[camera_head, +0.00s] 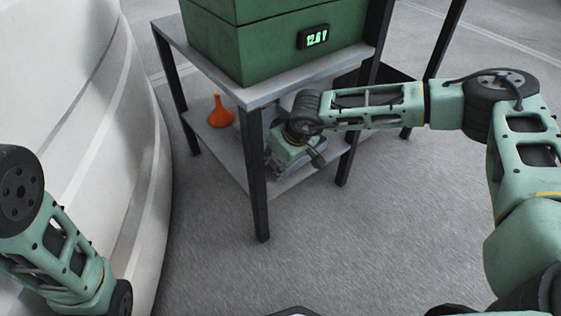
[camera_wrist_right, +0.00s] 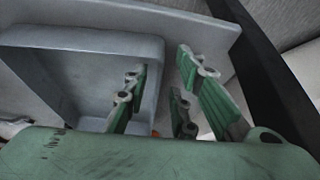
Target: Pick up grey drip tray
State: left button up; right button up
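The grey drip tray (camera_wrist_right: 75,38) fills the left part of the right wrist view, with its hollow and side wall showing. My right gripper (camera_wrist_right: 161,68) is open; one finger pair overlaps the tray's hollow and the other is to the right of its side wall. A gap shows between the fingers, and I cannot tell whether either touches the wall. In the head view my right gripper (camera_head: 294,158) reaches in at the lower shelf and hides most of the tray. My left gripper is out of view; only part of the left arm shows.
The lower shelf (camera_head: 225,152) lies under a tabletop (camera_head: 270,91) bearing a green box (camera_head: 260,45) with a display. An orange funnel (camera_head: 220,112) stands on the shelf. A dark table leg (camera_head: 257,185) is near my gripper. A white curved tank (camera_head: 110,130) stands left.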

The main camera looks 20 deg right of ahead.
jog(key=shift+c, duration=0.4)
grip_shut()
